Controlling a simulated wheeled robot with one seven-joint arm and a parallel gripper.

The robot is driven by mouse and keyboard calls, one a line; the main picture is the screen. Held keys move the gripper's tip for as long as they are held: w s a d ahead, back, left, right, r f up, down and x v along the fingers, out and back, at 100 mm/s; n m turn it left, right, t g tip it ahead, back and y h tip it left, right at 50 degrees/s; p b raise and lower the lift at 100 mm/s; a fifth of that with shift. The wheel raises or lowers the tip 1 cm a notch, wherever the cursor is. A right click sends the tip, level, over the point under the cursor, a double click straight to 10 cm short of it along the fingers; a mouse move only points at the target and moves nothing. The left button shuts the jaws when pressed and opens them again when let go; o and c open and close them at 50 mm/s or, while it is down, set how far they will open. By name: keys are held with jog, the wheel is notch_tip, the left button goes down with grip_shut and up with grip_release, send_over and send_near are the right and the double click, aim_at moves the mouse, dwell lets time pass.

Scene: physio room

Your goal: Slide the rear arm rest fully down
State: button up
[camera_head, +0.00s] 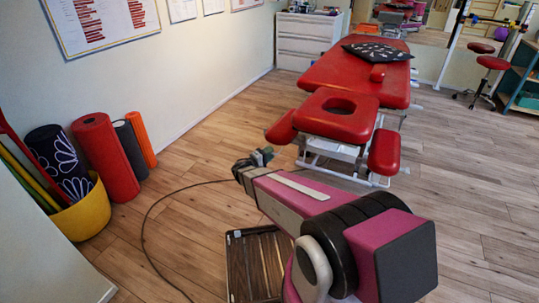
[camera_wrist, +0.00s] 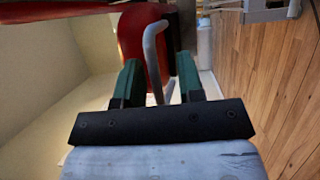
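The red treatment table (camera_head: 365,75) stands at centre right, with a red arm rest (camera_head: 282,128) on its left side and another red arm rest (camera_head: 384,152) on its right. I cannot tell which the task calls rear. My gripper (camera_head: 262,156) is just below and left of the left arm rest. In the wrist view, my gripper (camera_wrist: 157,82) has two green fingers apart. A bent pale tube (camera_wrist: 153,50) appears between them, in front of a red pad (camera_wrist: 135,32), probably the left arm rest. Gaps show beside the tube; contact is unclear.
A yellow bucket (camera_head: 82,212) with rolled mats stands at the left wall. A dark slatted item (camera_head: 256,265) lies on the floor below my arm. A dark cable crosses the floor. Red stools (camera_head: 490,65) stand far right. Floor at lower right is clear.

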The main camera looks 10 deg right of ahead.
jog(key=v, duration=1)
jog(key=shift+s+a, duration=0.2)
jog(key=shift+f, duration=0.1)
jog(key=s+d+m+g+y, duration=0.45)
jog(key=s+d+g, duration=0.3)
jog(key=d, duration=0.35)
jog(key=s+r+m+g+y, duration=0.1)
jog(key=s+r+y, duration=0.4)
jog(key=y, duration=0.6)
jog(key=shift+s+a+r+g+y, duration=0.25)
jog(key=shift+s+a+g+y, duration=0.15)
jog(key=shift+s, duration=0.3)
jog(key=shift+m, duration=0.25)
